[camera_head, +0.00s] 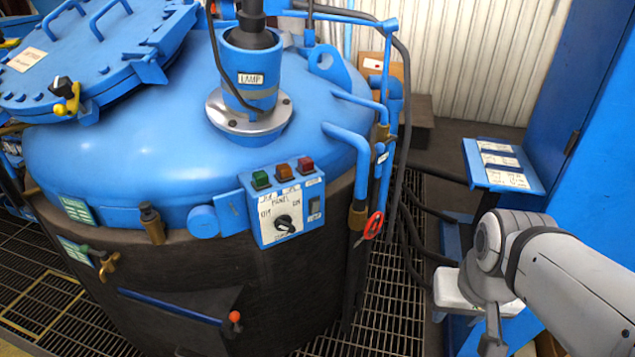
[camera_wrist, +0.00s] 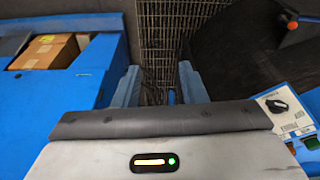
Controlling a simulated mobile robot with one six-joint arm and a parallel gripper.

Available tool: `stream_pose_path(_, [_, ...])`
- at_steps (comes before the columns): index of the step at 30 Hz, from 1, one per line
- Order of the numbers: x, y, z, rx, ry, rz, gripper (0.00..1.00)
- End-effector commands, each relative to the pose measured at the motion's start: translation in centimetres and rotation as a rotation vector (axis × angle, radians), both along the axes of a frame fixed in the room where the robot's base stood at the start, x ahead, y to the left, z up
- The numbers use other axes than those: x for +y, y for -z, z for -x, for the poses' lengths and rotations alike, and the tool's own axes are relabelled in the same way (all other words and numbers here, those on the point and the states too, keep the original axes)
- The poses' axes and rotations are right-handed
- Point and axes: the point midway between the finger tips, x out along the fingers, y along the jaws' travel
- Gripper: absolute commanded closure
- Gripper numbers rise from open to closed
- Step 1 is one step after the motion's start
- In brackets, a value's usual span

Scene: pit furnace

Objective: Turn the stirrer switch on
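The control panel (camera_head: 270,236) is a white plate in a blue box on the front of the blue-lidded furnace. Most label text is too small to read, so I cannot tell which control is the stirrer switch. In the wrist view the panel (camera_wrist: 300,115) and knob (camera_wrist: 277,104) show at the right edge.
A red valve wheel (camera_head: 374,225) and pipes stand right of the panel. An orange-tipped handle (camera_head: 234,316) juts out below. A sloped blue stand (camera_head: 500,166) and a tall blue cabinet (camera_head: 600,130) are at the right. Grating floor (camera_head: 390,295) lies between furnace and arm.

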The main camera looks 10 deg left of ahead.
Motion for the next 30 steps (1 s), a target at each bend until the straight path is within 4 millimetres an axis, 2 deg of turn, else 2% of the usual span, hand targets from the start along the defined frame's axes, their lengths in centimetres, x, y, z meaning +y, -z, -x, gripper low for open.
stream_pose_path(5, [0.2, 1.0, -1.0, -0.029, -0.030, 0.009, 0.62])
stream_pose_path(8, [0.9, 2.9, -3.7, -0.110, -0.096, 0.032, 0.62])
stream_pose_path(11, [2.7, 5.6, -8.1, -0.249, -0.231, 0.068, 0.62])
stream_pose_path(15, [7.1, 9.0, -14.6, -0.499, -0.467, 0.124, 0.62])
stream_pose_path(17, [9.5, 10.2, -16.9, -0.612, -0.566, 0.141, 0.62])
stream_pose_path(21, [15.9, 12.6, -20.9, -0.883, -0.775, 0.177, 0.62])
stream_pose_path(24, [20.6, 13.9, -22.2, -1.073, -0.909, 0.186, 0.62])
stream_pose_path(27, [24.6, 14.7, -22.4, -1.239, -1.006, 0.185, 0.62])
stream_pose_path(30, [27.5, 15.1, -22.0, -1.367, -1.069, 0.181, 0.62])
